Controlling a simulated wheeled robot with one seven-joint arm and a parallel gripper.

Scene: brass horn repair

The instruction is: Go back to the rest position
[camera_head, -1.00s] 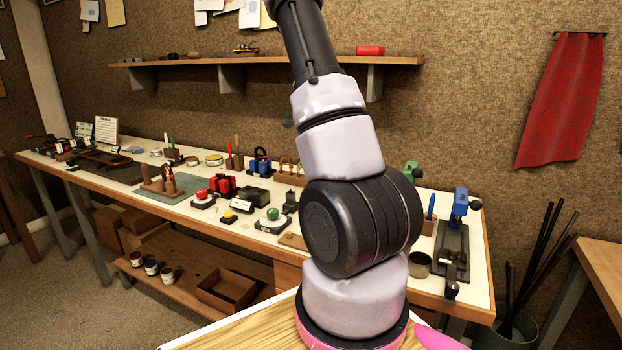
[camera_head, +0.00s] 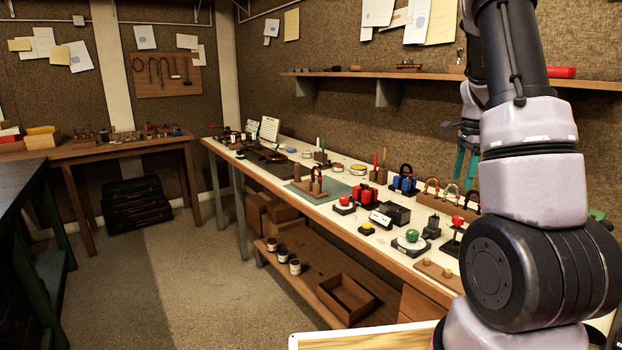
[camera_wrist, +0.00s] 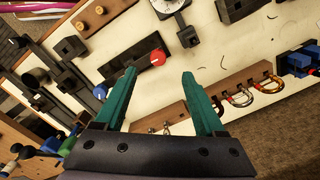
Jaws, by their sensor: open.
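My gripper (camera_wrist: 158,90) is open and empty in the wrist view, its two green fingers apart above the white bench top. In the head view my gripper (camera_head: 466,160) shows in part at the right, its green fingers pointing down, partly hidden by my arm. Below the fingers in the wrist view is a dark block with a red knob (camera_wrist: 157,59). A wooden rack with several small horseshoe-shaped pieces (camera_wrist: 240,97) lies to the right of the fingers. No thing is between the fingertips.
The long workbench (camera_head: 345,208) carries red, blue and green-topped fixtures. A shelf (camera_head: 450,80) runs along the wall above it. An open wooden box (camera_head: 345,297) sits on the lower shelf. Another table (camera_head: 95,150) stands at the back left. Floor (camera_head: 165,270) is clear at the left.

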